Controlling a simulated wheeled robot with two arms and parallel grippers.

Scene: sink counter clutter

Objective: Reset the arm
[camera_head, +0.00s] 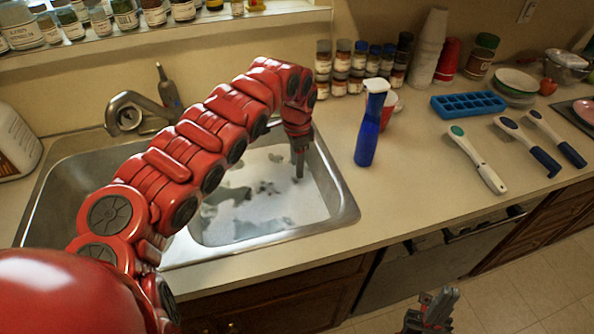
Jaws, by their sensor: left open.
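My red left arm reaches from the lower left over the sink and bends down at its wrist. My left gripper (299,168) points down above the foamy water on the right side of the sink basin (340,205). It is open, with nothing visible between its fingers, which are seen nearly edge-on. My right gripper (436,304) shows only in part at the bottom edge, low in front of the counter and over the floor. Whether its fingers are apart is unclear.
A blue ice tray (468,104), several brushes (478,160) and stacked plates (516,82) lie further right. Jars line the wall. The front counter strip is clear.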

